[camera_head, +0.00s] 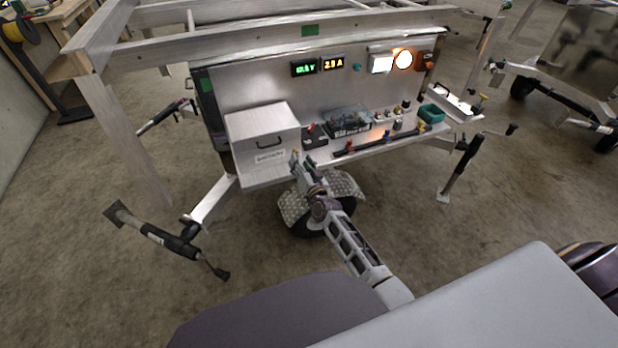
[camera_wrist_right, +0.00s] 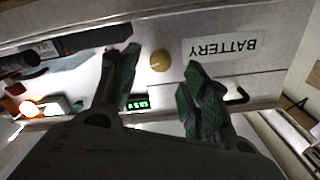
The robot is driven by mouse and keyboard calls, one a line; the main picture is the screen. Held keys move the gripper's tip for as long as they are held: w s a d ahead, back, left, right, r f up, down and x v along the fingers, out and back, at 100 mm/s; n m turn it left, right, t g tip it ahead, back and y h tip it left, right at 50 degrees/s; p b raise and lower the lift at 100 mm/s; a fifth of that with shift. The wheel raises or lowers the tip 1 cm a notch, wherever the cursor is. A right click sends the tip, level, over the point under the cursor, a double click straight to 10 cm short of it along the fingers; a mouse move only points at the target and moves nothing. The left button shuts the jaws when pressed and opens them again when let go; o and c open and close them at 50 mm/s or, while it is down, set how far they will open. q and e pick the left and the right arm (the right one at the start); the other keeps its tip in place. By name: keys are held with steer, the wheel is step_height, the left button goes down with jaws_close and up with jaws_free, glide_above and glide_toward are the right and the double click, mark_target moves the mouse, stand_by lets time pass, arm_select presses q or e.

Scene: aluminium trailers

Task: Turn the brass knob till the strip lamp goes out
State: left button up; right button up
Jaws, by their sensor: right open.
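The brass knob (camera_wrist_right: 160,60) is a small round disc on the pale front face beside the BATTERY label in the right wrist view. In the head view it is hidden or too small to pick out behind my gripper. My right gripper (camera_wrist_right: 158,72), also in the head view (camera_head: 302,162), is open, with its fingertips on either side of the knob and nothing visibly held. Contact cannot be told. A white square lamp (camera_head: 382,64) and a round lamp (camera_head: 403,60) glow on the panel; I cannot tell which light is the strip lamp. My left gripper is out of view.
A metal box (camera_head: 262,130) stands left on the trailer shelf. A black-lidded battery (camera_head: 348,122), a dark rail (camera_head: 380,142) with levers and a green bin (camera_head: 431,114) sit to the right. Lit displays (camera_head: 318,67) are above. Frame rails cross overhead.

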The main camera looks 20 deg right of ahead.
steer(key=s, duration=0.7)
steer(key=shift+s+d, duration=0.15)
steer(key=shift+s, duration=0.1)
stand_by(0.6)
